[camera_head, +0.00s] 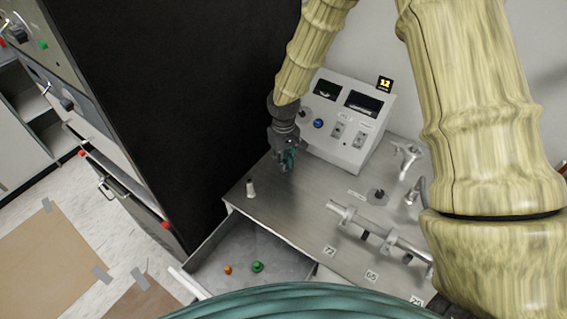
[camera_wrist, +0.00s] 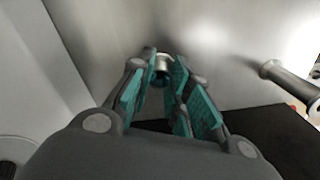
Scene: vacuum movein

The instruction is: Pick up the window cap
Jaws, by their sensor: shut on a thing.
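My gripper (camera_head: 287,160) is at the back left of the steel tabletop, in front of the instrument box. In the wrist view my gripper (camera_wrist: 165,88) has its teal finger pads closed around a small silvery cylindrical piece, which I take for the window cap (camera_wrist: 162,66). The pads hide its sides, and only its rounded metal top part shows between the fingertips. In the head view the fingers hide the piece. I cannot tell whether it still touches the tabletop.
The steel tabletop (camera_head: 300,215) carries a pale upright post (camera_head: 250,188) at left and metal tube fittings (camera_head: 378,232) at right. The instrument box (camera_head: 346,120) stands behind. An open drawer (camera_head: 245,246) below holds an orange and a green piece. A tall black cabinet (camera_head: 165,85) stands left.

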